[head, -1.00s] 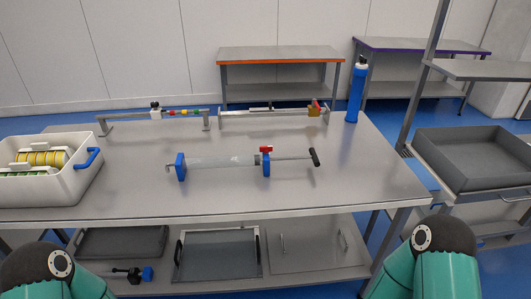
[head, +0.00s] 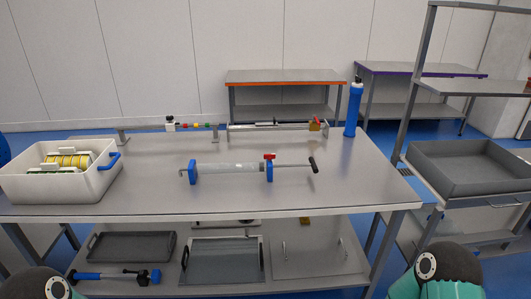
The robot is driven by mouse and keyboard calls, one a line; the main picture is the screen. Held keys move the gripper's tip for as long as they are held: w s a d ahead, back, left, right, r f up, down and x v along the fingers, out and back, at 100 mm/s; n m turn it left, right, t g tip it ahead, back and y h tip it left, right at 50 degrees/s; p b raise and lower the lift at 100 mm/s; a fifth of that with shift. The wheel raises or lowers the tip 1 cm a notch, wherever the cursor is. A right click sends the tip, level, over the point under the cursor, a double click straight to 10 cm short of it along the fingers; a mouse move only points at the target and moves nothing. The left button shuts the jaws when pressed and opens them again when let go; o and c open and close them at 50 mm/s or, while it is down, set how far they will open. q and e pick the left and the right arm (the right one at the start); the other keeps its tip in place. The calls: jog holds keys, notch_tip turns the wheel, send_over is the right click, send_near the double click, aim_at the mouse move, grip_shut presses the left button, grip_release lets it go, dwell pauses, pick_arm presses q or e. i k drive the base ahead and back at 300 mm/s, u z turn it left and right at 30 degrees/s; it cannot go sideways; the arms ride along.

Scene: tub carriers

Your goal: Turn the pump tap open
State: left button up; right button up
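A hand pump with a clear barrel (head: 232,170) lies across the middle of the steel table. Blue end blocks (head: 193,172) hold it, and a rod with a black handle (head: 313,165) sticks out to the right. A small red tap (head: 269,157) sits on top of the right blue block; its exact angle is too small to read. Only the upper parts of my two teal arms show at the bottom corners. Neither gripper is in view.
A white tub (head: 88,186) with a blue handle and yellow discs stands at the table's left. A blue cylinder (head: 354,108) stands at the back right. Rail fixtures (head: 278,130) line the back edge. The table front (head: 260,200) is clear.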

aim_at(270, 157)
jog(key=u, duration=0.3)
jog(key=i, duration=1.15)
jog(key=u, duration=0.2)
